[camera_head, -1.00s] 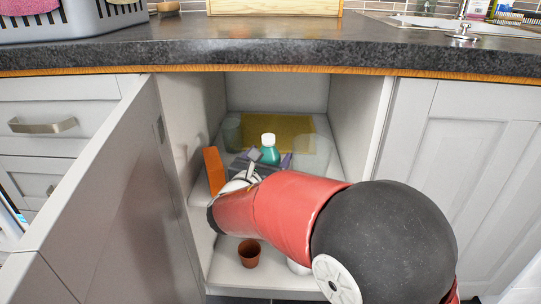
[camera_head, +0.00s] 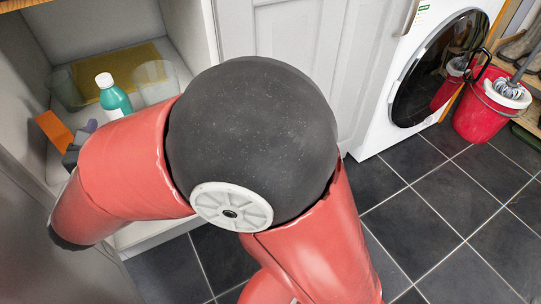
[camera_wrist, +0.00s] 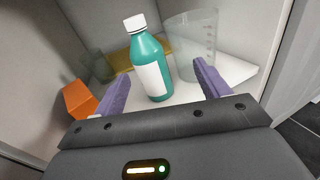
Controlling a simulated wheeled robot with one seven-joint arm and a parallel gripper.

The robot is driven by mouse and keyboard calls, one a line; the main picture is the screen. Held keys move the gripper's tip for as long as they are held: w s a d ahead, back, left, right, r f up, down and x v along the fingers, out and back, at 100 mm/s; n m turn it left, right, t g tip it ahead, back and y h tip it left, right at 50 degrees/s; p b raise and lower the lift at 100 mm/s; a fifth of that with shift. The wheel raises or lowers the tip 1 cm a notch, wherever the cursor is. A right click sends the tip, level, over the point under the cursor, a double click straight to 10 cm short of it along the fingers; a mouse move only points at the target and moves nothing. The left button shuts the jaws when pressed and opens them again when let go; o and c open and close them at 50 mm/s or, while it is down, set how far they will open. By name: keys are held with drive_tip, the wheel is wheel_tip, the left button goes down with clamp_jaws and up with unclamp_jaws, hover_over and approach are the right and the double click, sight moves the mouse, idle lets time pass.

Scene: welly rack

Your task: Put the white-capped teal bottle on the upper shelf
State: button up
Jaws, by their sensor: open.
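The teal bottle (camera_wrist: 153,72) with a white cap and white label stands upright on the cabinet's upper shelf (camera_wrist: 187,93). It also shows in the head view (camera_head: 114,98), just above my arm. My gripper (camera_wrist: 164,88) is open in the wrist view, its two purple fingers on either side of the bottle's lower part in the picture. I see no finger touching the bottle. In the head view my arm covers most of the gripper, and one purple finger shows at its edge.
A clear measuring jug (camera_wrist: 192,45) stands right behind the bottle. An orange object (camera_wrist: 79,99) is at the left, and a yellow item (camera_head: 122,72) lies at the back. The open cabinet door is left of my arm. A washing machine (camera_head: 437,70) and red bucket (camera_head: 484,112) are right.

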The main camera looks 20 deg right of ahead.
drive_tip(key=s+d+f+m+g+h, duration=0.1)
drive_tip(key=s+d+m+g+h, duration=0.15)
drive_tip(key=d+m+g, duration=0.8)
drive_tip(key=s+d+m+t+h, duration=0.1)
drive_tip(key=d+m+h, duration=0.3)
drive_tip(key=d, duration=1.3)
drive_tip(key=s+d+f+m+g+y, duration=0.1)
drive_tip(key=s+m+y, duration=0.3)
drive_tip(key=m, duration=0.5)
drive_tip(key=s+d+f+m+g+y, duration=0.1)
drive_tip(key=s+d+m+y, duration=0.3)
drive_tip(key=s+m, duration=0.5)
drive_tip(key=shift+s+d+f+m+y, duration=0.2)
drive_tip(key=shift+m+y, duration=0.25)
drive_tip(key=shift+m, duration=0.2)
